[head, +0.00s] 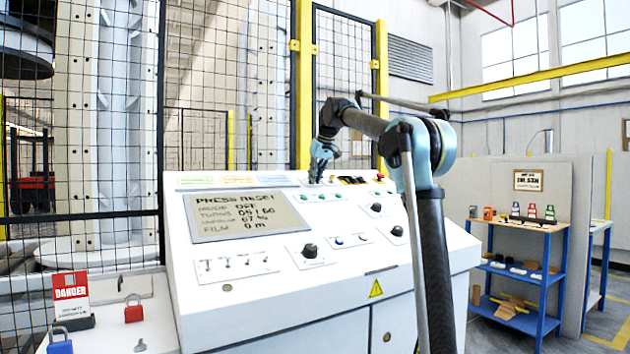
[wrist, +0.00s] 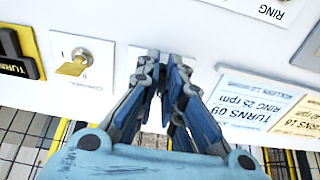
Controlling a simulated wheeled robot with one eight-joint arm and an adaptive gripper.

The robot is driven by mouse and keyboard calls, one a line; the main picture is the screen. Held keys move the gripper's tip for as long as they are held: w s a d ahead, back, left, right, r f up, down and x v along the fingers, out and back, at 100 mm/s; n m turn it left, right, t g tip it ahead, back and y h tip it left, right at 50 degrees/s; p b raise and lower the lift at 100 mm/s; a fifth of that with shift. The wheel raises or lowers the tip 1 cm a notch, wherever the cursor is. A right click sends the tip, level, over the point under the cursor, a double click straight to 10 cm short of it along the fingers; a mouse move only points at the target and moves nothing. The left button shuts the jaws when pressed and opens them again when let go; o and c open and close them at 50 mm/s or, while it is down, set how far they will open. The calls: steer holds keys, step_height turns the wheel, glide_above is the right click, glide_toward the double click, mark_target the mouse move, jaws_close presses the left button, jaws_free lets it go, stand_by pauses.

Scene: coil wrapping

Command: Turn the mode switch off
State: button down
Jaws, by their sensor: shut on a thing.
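My gripper (head: 316,178) reaches down to the top edge of the white control console, at its back. In the wrist view my gripper (wrist: 166,66) has its fingertips together over a pale plate (wrist: 136,60) on the panel. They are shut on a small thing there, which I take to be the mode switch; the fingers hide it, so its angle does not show. The console's display (head: 245,216) reads "PRESS RESET" at the top, and its mode line appears to read "OFF".
A key switch with a yellow key (wrist: 75,64) sits beside my fingers, with a yellow-black control (wrist: 20,52) beyond it. Printed cards (wrist: 248,98) lie on the other side. A mesh fence (head: 110,130) stands behind the console. A blue shelf (head: 515,275) stands at right.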

steer(key=shift+w, duration=0.1)
stand_by(0.3)
steer(key=c, duration=1.7)
jaws_free()
steer(key=shift+d, duration=0.1)
steer(key=shift+r, duration=0.1)
steer(key=v, duration=1.1)
steer(key=shift+d+r, duration=0.15)
steer(key=shift+r, duration=0.15)
